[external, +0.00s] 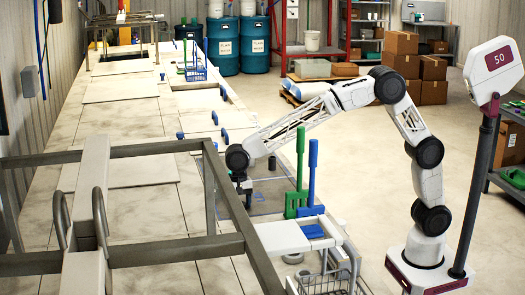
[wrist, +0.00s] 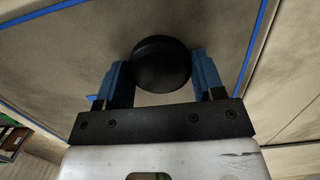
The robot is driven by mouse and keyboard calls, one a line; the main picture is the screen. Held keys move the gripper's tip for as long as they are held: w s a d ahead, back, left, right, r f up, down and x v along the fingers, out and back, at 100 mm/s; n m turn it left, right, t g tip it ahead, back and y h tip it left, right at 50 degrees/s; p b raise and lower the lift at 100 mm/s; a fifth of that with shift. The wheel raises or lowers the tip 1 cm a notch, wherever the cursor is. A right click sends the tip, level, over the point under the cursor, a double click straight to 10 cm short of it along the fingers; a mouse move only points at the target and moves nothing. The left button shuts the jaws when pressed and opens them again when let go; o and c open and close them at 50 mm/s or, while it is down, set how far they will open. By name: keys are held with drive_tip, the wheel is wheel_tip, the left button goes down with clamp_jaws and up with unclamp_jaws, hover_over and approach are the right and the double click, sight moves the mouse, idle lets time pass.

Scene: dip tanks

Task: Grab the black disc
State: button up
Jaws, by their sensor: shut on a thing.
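The black disc (wrist: 161,62) is round and dark, and in the wrist view it sits between the blue fingertips of my gripper (wrist: 162,75). The fingers are shut on it, one on each side. In the external view my gripper (external: 243,188) points down over the grey tank top near the middle of the long bench. The disc cannot be made out there. Whether it is touching the surface below is not clear.
A small dark cylinder (external: 272,162) stands to the right of my gripper. Upright green (external: 300,165) and blue (external: 312,172) handles rise at the bench's right edge, beside a white side shelf (external: 282,238). A grey metal frame (external: 135,151) crosses the near bench. Bench top beyond is mostly clear.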

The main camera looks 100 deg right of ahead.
idle(0.3)
drive_tip(key=shift+r, duration=1.75)
drive_tip(key=s, duration=0.5)
drive_tip(key=s+r, duration=0.1)
drive_tip(key=s, duration=0.4)
drive_tip(key=s+a, duration=0.1)
drive_tip(key=s, duration=0.5)
drive_tip(key=shift+r, duration=0.25)
